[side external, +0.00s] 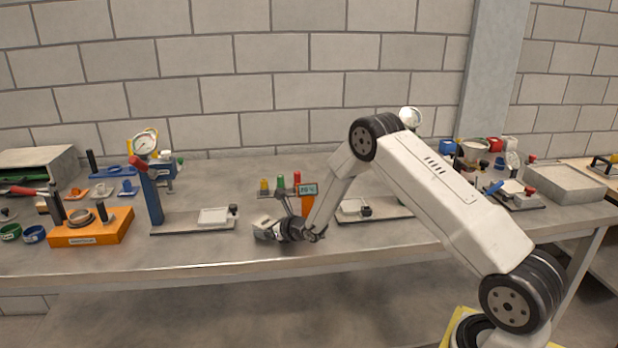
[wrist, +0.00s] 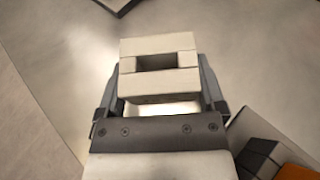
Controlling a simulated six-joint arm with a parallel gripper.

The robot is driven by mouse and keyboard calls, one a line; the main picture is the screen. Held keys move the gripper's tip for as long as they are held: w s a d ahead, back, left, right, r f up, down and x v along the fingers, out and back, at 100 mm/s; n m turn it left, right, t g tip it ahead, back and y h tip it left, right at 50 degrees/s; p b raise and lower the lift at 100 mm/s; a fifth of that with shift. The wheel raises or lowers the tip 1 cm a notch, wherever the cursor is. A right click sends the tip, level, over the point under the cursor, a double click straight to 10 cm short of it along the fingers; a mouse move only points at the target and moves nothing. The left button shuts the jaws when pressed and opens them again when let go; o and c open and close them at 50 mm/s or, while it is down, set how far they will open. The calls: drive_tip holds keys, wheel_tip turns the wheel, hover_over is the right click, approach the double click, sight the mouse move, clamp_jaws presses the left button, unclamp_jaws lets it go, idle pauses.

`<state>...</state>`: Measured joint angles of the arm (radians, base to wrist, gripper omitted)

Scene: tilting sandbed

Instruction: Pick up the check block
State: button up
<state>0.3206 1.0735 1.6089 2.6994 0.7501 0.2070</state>
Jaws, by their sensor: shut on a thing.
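The check block (wrist: 158,85) is a pale off-white block with a dark rectangular opening in its middle. In the wrist view it sits between the two grey fingers of my gripper (wrist: 160,72), which is shut on it, one finger at each side. In the side view my gripper (side external: 268,230) is low over the bench, near its front edge, and points left. The block is small there and partly hidden by the fingers. I cannot tell whether it touches the bench.
The grey bench (side external: 190,250) is clear to the left of my gripper. A blue stand with a dial gauge (side external: 145,143) and an orange fixture (side external: 92,232) stand further left. A small display (side external: 307,190) stands just behind my gripper. A dark gridded thing (wrist: 262,145) is at the wrist view's lower right.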

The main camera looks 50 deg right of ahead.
drive_tip(key=shift+r, duration=0.2)
drive_tip(key=shift+r, duration=0.7)
drive_tip(key=s+a+r, duration=0.2)
drive_tip(key=s+r, duration=0.9)
drive_tip(key=s, duration=0.2)
drive_tip(key=shift+s+a+r, duration=0.15)
drive_tip(key=shift+s+a, duration=0.2)
drive_tip(key=shift+a, duration=0.05)
drive_tip(key=shift+a, duration=0.1)
